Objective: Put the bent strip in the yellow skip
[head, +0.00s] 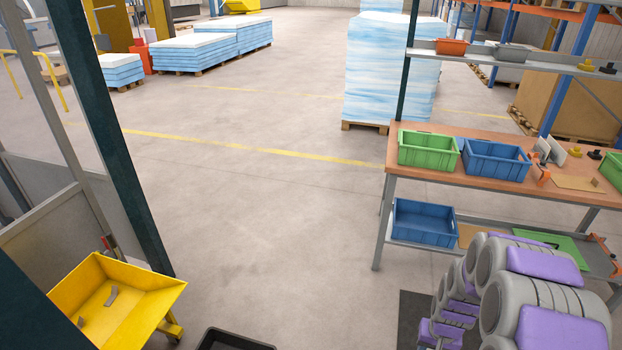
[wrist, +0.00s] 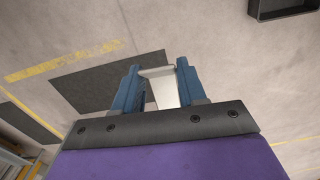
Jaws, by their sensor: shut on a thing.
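The yellow skip (head: 143,296) stands on the floor at the lower left of the head view, with a few small grey pieces (head: 111,296) lying inside it. In the wrist view my gripper (wrist: 157,68) has its two blue fingers shut on a pale grey metal piece, the bent strip (wrist: 163,90). The strip sits between the fingers, and its near end is partly hidden by the gripper body. The head view shows my arm at the lower right, but not the gripper's fingers. The skip is not seen in the wrist view.
A workbench (head: 400,157) with green and blue crates stands at the right. A black tray (head: 236,342) lies on the floor right of the skip. A dark green post (head: 112,130) rises behind the skip. The floor between post and bench is clear.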

